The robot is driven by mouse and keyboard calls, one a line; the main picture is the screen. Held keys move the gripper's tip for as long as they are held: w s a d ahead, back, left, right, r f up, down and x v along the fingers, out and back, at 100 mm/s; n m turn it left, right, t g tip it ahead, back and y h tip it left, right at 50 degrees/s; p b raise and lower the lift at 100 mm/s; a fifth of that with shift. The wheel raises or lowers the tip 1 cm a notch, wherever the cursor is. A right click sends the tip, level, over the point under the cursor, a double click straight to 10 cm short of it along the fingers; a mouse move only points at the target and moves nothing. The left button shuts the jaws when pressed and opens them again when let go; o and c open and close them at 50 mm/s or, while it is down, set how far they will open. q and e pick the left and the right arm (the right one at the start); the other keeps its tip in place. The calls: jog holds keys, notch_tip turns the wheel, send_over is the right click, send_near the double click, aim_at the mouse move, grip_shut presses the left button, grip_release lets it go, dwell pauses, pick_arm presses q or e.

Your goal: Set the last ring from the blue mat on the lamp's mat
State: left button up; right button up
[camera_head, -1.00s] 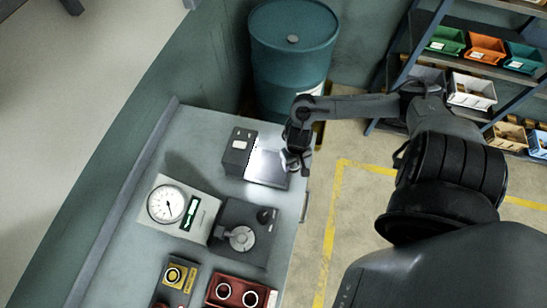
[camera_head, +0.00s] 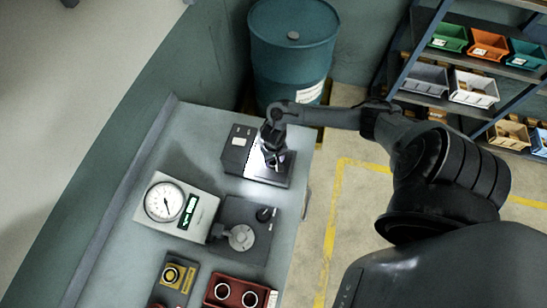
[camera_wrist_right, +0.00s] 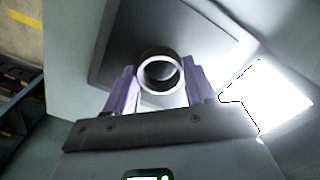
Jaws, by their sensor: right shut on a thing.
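My right gripper (camera_head: 277,160) is over the lamp's mat (camera_head: 262,176), a dark square pad in front of the lamp's grey box (camera_head: 238,146). In the right wrist view its purple fingers (camera_wrist_right: 160,82) are shut on a metal ring (camera_wrist_right: 160,88), one finger on each side. The ring's round opening faces the wrist camera, and the dark mat (camera_wrist_right: 118,52) lies beneath it. I cannot tell whether the ring touches the mat. The lamp's bright face (camera_wrist_right: 268,102) glares at the right of the wrist view. My left gripper and the blue mat are not seen.
A dial gauge (camera_head: 165,202) and a dark grinder block (camera_head: 262,240) stand on the bench nearer me. A red tray (camera_head: 238,292) with rings and a yellow-topped block (camera_head: 176,274) are at the bottom. A teal drum (camera_head: 292,60) stands behind the bench.

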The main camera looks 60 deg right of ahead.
jog(key=shift+f, duration=0.25)
jog(key=o, duration=1.1)
